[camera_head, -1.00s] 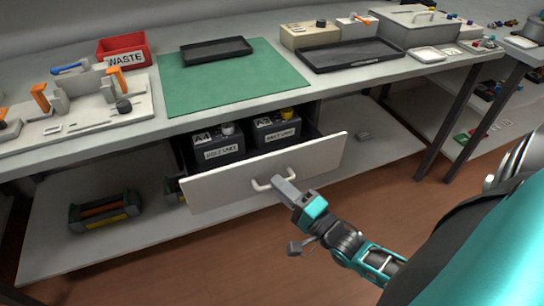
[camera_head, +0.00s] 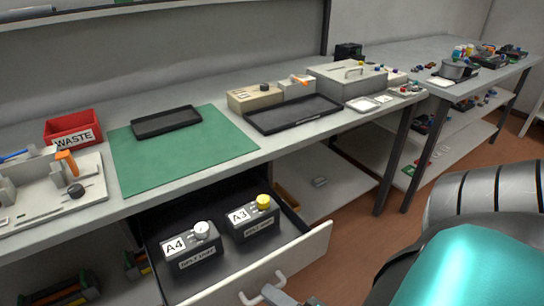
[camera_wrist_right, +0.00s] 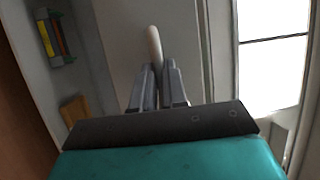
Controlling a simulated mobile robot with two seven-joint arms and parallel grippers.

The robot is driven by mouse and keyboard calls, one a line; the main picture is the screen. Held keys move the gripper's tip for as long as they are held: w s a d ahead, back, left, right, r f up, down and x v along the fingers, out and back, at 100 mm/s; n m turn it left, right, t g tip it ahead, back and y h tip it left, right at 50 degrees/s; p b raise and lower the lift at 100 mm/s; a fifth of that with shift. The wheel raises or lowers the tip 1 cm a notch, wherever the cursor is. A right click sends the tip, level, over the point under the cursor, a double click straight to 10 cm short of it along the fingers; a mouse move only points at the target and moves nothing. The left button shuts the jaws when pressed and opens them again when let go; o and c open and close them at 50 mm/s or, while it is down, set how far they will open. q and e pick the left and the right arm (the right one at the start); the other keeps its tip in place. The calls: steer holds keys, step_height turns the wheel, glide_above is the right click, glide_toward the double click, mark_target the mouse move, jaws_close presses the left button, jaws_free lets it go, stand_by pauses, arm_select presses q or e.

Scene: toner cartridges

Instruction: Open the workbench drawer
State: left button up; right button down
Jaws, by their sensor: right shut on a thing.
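The workbench drawer (camera_head: 318,243) is pulled well out from under the bench, and its inside shows. Two dark boxes with labels, A4 (camera_head: 190,246) and A3 (camera_head: 253,217), stand in it. The drawer's light handle (camera_head: 262,290) is at the bottom edge of the head view. My right gripper (camera_head: 279,297) is at the handle, mostly cut off by that edge. In the right wrist view, my right gripper's fingers (camera_wrist_right: 158,84) are closed on the pale handle bar (camera_wrist_right: 153,42). My left gripper is not in view.
The bench top carries a green mat (camera_head: 185,155), a red WASTE bin (camera_head: 73,129), black trays (camera_head: 294,113) and a grey lidded box (camera_head: 347,82). A lower shelf (camera_head: 320,180) is under the bench. Floor (camera_head: 350,250) is clear right of the drawer.

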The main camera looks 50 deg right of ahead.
steer(key=c, duration=1.2)
jaws_free()
steer(key=shift+o, duration=0.2)
arm_select(q)
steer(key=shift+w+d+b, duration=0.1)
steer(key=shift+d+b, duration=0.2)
steer(key=shift+b, duration=0.1)
arm_select(e)
steer(key=v, duration=1.3)
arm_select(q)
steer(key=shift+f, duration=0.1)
arm_select(e)
steer(key=shift+r, duration=0.1)
